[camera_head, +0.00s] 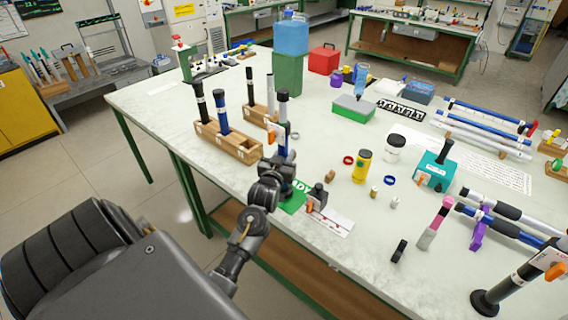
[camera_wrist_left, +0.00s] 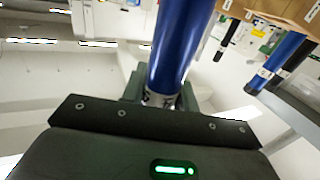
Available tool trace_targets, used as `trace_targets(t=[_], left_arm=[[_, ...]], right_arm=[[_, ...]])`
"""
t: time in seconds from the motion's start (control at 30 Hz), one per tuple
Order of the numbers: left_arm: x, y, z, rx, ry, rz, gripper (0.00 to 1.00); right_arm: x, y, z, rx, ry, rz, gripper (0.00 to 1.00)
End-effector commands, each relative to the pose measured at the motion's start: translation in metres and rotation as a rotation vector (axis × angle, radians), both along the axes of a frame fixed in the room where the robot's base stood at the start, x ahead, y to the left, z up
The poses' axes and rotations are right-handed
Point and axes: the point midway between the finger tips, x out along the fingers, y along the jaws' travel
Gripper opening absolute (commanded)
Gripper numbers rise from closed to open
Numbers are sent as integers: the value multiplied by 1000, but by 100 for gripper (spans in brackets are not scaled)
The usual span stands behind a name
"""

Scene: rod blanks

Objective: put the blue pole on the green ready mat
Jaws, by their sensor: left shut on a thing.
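The blue pole (camera_head: 282,137) has a black upper end and stands about upright in my left gripper (camera_head: 281,166). In the left wrist view the blue pole (camera_wrist_left: 181,45) rises between the jaws of the left gripper (camera_wrist_left: 160,110), which is shut on it. The green ready mat (camera_head: 293,203) lies near the table's front edge, directly below the gripper and partly hidden by it. The pole's lower end is hidden, so I cannot tell whether it touches the mat. My right gripper is not in view.
A wooden rack (camera_head: 228,143) behind and left of the gripper holds a black pole (camera_head: 199,101) and another blue pole (camera_head: 221,112). A yellow jar (camera_head: 362,165) is farther right.

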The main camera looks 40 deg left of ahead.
Motion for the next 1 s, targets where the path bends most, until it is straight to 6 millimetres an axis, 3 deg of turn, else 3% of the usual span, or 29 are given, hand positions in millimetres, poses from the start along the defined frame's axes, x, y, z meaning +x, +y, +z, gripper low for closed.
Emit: trace_targets(t=[0.03,0.27,0.3,0.47,0.77,1.0], left_arm=[[0,0,-9,2,-4,0,0],[0,0,-8,1,-2,0,0],[0,0,-9,0,1,0,31],[0,0,-8,0,0,0,51],[-2,-1,-9,1,0,0,51],[-31,-14,-11,1,0,0,51]], right_arm=[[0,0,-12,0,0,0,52],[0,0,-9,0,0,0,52],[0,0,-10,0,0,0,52],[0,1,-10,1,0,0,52],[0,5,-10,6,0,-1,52],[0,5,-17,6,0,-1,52]])
